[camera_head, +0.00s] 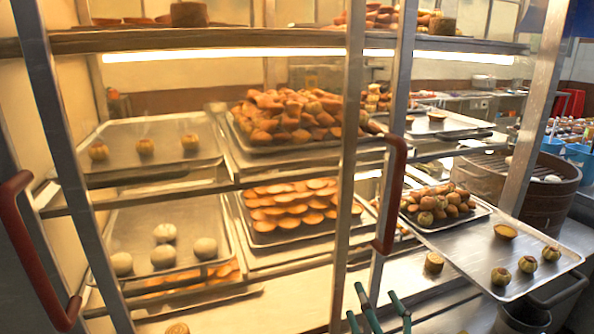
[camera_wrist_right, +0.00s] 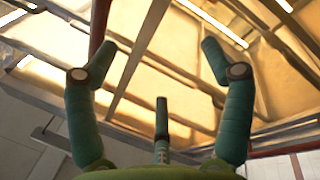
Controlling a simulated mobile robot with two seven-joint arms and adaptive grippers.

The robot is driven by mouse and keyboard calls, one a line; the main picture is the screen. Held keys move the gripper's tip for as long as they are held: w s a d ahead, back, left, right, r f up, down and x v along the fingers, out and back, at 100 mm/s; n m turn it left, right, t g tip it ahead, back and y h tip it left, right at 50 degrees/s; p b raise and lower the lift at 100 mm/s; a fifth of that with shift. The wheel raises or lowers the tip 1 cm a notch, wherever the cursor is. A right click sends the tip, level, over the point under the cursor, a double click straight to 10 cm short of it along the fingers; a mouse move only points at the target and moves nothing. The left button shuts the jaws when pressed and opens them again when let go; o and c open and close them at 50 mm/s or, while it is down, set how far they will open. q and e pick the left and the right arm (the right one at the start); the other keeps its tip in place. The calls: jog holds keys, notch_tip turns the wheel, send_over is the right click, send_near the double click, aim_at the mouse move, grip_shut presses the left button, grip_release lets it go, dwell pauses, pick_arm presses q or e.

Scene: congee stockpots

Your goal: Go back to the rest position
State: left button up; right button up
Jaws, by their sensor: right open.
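My right gripper (camera_head: 378,292) shows at the bottom edge of the head view, as green finger tips pointing up in front of the glass cabinet. In the right wrist view the same gripper (camera_wrist_right: 158,48) has its green fingers spread wide, with nothing between them. Metal cabinet bars and lit panels show behind the fingers. My left gripper is not in view.
The pastry cabinet has a red-brown door handle (camera_head: 391,195) just above my right gripper, and another handle (camera_head: 38,250) at far left. A metal tray (camera_head: 520,270) with pastries juts out at right, near a wooden steamer (camera_head: 490,180).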

jog(key=s+d+f+m+g+h, duration=0.2)
jog(key=s+d+f+m+g, duration=0.2)
jog(key=f, duration=0.4)
jog(key=s+d+f+m+g+h, duration=0.3)
jog(key=s+f+m+g, duration=0.1)
jog(key=f, duration=0.4)
jog(key=s+f+m+g+y, duration=0.1)
jog(key=s+f+m+g, duration=0.1)
jog(key=s+f+g, duration=0.45)
jog(key=s+f+m+g, duration=0.2)
jog(key=s+f, duration=0.2)
jog(key=s, duration=0.5)
jog(key=s+f+p, duration=0.3)
jog(key=f, duration=1.8)
jog(key=s+d+f+g, duration=0.1)
jog(key=s+f, duration=0.4)
jog(key=s, duration=0.2)
jog(key=s+d+f+g+p, duration=0.1)
jog(key=s+f, duration=0.4)
jog(key=s, duration=0.3)
jog(key=shift+d+f+n+p, duration=0.25)
jog(key=shift+d+n+p, duration=0.05)
jog(key=shift+d, duration=0.05)
